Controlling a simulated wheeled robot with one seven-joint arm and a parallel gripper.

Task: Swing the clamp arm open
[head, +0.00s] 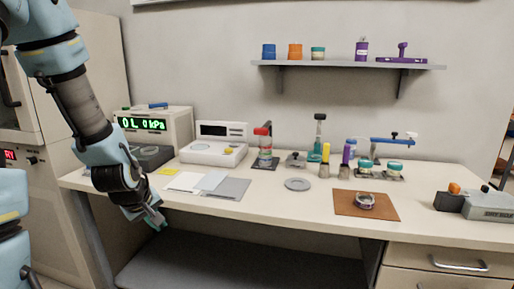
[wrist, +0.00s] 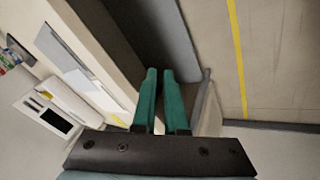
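My gripper (head: 155,222) hangs in front of the bench's left front edge, below the bench top, well away from the bench items. In the wrist view its two teal fingers (wrist: 159,74) are close together with only a narrow gap and nothing between them. A blue horizontal arm (head: 392,140) with a dark knob stands on a post at the right rear of the bench, over small teal-lidded jars (head: 394,167). A red-topped upright device (head: 263,147) stands left of centre. I cannot tell for sure which of these bears the clamp arm.
The bench (head: 270,210) holds a white instrument (head: 213,151), a pressure display (head: 143,124), flat sheets (head: 226,188), a grey disc (head: 298,184), a brown mat (head: 348,207) and a grey device (head: 490,207). A shelf (head: 340,65) hangs above. The front strip is mostly clear.

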